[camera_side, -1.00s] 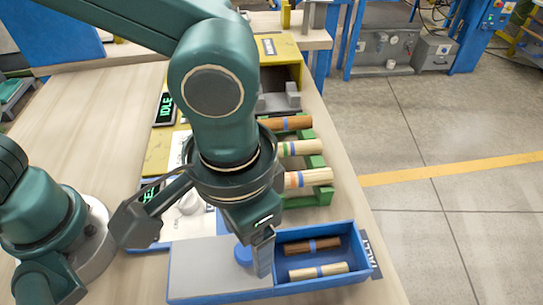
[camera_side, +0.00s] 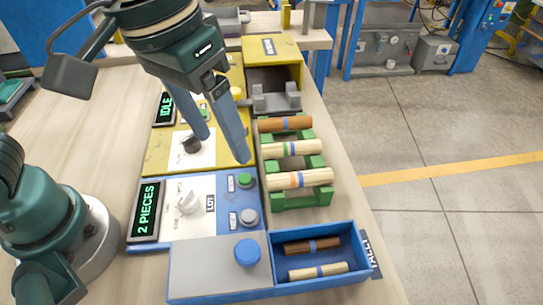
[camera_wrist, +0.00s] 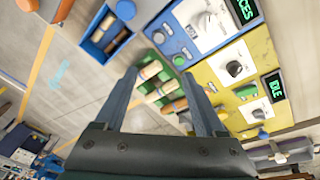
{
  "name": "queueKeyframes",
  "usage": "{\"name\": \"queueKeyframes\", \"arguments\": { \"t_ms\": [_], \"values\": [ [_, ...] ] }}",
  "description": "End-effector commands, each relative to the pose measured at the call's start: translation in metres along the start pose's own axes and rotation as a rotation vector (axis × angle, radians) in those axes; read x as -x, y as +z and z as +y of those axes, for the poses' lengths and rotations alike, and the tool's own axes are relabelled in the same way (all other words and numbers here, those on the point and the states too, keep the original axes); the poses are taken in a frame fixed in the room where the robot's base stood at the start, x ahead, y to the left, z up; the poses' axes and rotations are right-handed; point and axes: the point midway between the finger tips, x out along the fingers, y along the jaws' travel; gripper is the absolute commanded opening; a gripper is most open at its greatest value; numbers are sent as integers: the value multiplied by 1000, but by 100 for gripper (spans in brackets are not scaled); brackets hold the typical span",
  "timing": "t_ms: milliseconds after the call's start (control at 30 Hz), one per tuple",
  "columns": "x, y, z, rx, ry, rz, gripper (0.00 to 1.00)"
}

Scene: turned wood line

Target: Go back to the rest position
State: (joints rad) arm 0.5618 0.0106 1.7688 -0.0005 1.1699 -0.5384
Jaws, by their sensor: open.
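My gripper (camera_side: 225,148) is open and empty, raised above the yellow panel in the side view. In the wrist view its two fingers (camera_wrist: 160,78) stand wide apart, with the green rack (camera_wrist: 168,75) seen between them. The rack (camera_side: 290,202) holds three turned wood pieces: a brown one (camera_side: 272,125) and two pale ones with coloured bands. The blue tray (camera_side: 362,255) holds a dark piece (camera_side: 297,247) and a pale piece (camera_side: 305,272), both lying flat.
The blue panel (camera_side: 178,225) has a display (camera_side: 147,208) reading "2 PIECES", a knob and buttons. A blue round button (camera_side: 248,252) sits on the grey top beside the tray. The yellow panel (camera_side: 158,155) has a display reading "IDLE". A grey cradle (camera_side: 275,100) stands behind the rack.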

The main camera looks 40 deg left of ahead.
Motion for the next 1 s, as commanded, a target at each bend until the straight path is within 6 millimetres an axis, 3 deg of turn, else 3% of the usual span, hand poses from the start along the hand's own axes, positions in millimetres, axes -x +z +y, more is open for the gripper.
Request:
{"name": "queueKeyframes", "arguments": {
  "t_ms": [33,200,433,667,1000],
  "values": [
    [10,-4,-19,47,7,42,72],
    [26,2,-70,134,4,162,72],
    [25,27,-120,166,-51,304,72],
    [2,48,-133,43,-98,320,72],
    [3,46,-132,-4,-104,328,72]
  ]
}}
